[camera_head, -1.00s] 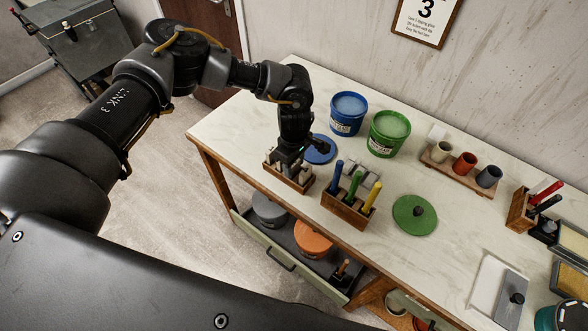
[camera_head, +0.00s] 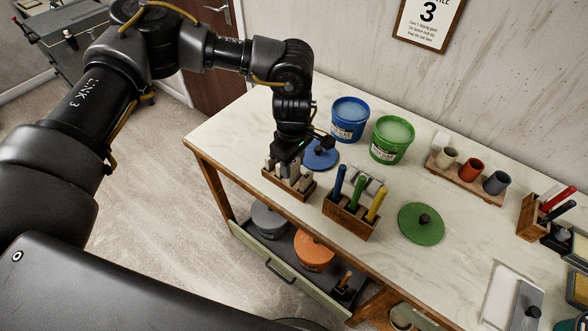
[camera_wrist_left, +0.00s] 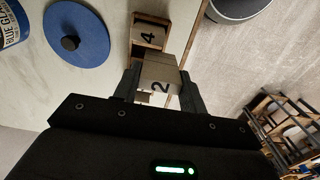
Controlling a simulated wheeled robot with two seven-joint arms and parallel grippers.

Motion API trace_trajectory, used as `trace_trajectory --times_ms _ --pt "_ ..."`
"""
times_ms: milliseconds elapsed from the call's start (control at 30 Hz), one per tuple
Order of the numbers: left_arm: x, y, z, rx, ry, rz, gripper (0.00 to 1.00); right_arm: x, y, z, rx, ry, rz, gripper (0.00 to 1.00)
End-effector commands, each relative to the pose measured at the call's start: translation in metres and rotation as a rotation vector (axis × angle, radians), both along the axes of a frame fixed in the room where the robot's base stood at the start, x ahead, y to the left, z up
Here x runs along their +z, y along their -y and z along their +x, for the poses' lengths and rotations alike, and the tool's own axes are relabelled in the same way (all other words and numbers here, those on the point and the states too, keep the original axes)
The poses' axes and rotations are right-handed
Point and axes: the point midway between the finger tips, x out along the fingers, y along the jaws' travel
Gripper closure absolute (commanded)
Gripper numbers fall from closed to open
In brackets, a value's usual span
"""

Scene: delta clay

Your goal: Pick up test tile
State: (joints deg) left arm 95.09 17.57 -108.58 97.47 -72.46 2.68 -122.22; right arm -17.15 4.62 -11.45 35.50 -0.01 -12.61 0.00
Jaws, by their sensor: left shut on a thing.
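My left gripper (camera_head: 287,168) is over the wooden tile rack (camera_head: 308,196) near the table's left front edge. In the left wrist view, my left gripper (camera_wrist_left: 160,92) is shut on a pale test tile (camera_wrist_left: 158,73) marked 2. The tile stands between the two fingers. Another tile marked 4 (camera_wrist_left: 148,36) sits in the rack beyond it. Several pale tiles (camera_head: 304,184) show at the rack in the head view. Whether the held tile's lower end is clear of the rack is hard to tell. My right gripper is not in view.
A blue lid (camera_head: 322,154) lies close behind the rack. A wooden holder (camera_head: 349,215) with blue, green and yellow tools stands to the right. Blue (camera_head: 349,119) and green (camera_head: 391,138) buckets stand behind. A green lid (camera_head: 421,224) lies further right.

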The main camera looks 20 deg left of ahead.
Motion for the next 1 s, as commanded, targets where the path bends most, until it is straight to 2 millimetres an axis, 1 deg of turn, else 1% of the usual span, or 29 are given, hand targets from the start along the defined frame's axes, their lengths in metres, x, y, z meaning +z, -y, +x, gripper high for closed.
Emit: trace_trajectory --times_ms 33,133,300,500,600,700,867,933,1000 --pt "0.006 0.001 -0.007 -0.006 0.005 -0.001 0.83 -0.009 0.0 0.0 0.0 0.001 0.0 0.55" --pt "0.024 0.003 -0.022 -0.005 0.004 -0.001 0.83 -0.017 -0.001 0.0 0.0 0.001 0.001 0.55" --pt "0.038 0.008 -0.057 -0.007 0.002 0.0 0.83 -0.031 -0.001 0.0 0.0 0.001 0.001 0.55" --pt "0.055 0.012 -0.092 -0.005 0.004 0.0 0.83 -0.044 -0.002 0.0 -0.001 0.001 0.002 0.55" --pt "0.061 0.014 -0.102 -0.002 0.002 0.0 0.83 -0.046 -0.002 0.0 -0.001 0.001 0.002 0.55" --pt "0.064 0.015 -0.108 -0.001 0.002 0.001 0.83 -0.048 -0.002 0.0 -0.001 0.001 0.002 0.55" --pt "0.066 0.015 -0.111 -0.002 0.002 0.001 0.83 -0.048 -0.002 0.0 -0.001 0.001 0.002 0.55" --pt "0.066 0.012 -0.111 -0.025 0.002 0.001 0.83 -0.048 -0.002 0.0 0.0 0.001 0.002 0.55" --pt "0.063 0.006 -0.11 -0.086 0.003 0.003 0.83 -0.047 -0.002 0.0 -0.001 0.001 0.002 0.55"
